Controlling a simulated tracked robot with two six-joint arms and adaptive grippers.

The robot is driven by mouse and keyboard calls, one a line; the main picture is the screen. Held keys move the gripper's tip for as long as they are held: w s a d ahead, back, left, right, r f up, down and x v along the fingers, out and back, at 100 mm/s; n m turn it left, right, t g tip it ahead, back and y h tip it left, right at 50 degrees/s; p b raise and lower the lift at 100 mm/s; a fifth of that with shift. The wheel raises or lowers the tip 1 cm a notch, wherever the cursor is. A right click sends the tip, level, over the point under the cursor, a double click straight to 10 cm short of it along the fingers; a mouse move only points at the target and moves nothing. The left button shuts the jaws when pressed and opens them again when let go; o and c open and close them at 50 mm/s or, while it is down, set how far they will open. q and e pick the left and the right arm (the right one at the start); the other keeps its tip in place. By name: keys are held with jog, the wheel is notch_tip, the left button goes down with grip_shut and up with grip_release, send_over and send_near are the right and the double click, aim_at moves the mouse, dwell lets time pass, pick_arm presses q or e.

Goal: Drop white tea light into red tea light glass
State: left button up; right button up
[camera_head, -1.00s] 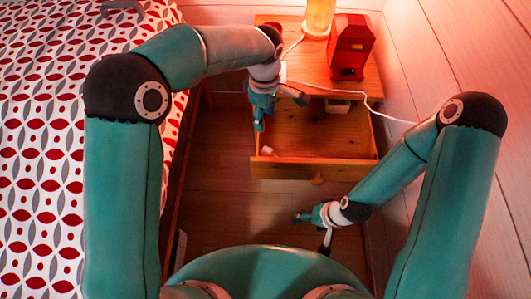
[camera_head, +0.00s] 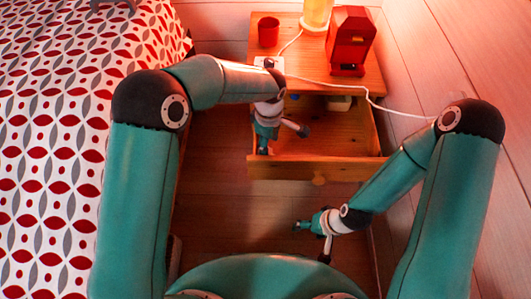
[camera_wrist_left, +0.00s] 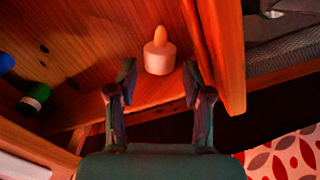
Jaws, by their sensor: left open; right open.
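The white tea light (camera_wrist_left: 158,60), with an orange flame-shaped tip, stands upright on the wooden drawer floor in the left wrist view. My left gripper (camera_wrist_left: 159,80) is open, with the tea light just beyond and between its fingertips. In the head view my left gripper (camera_head: 283,141) reaches down into the open drawer (camera_head: 285,170), and I cannot make out the tea light there. The red tea light glass (camera_head: 268,32) stands upright on the nightstand top, at its back left. My right gripper (camera_head: 312,242) is open and empty, low in front of the drawer.
A red box-like object (camera_head: 349,42) and a glowing lamp (camera_head: 317,12) stand on the nightstand (camera_head: 290,50). A white cable (camera_head: 385,107) crosses to the wall. A green-banded cylinder (camera_wrist_left: 35,98) lies in the drawer. The patterned bed (camera_head: 60,150) is on the left.

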pick_arm(q)
jog(key=shift+f+b, duration=0.65)
jog(key=shift+f, duration=2.15)
jog(key=shift+c, duration=0.3)
jog(key=c, duration=0.7)
jog(key=shift+o, duration=0.2)
notch_tip(320, 180, up, 20)
jog(key=p, duration=0.5)
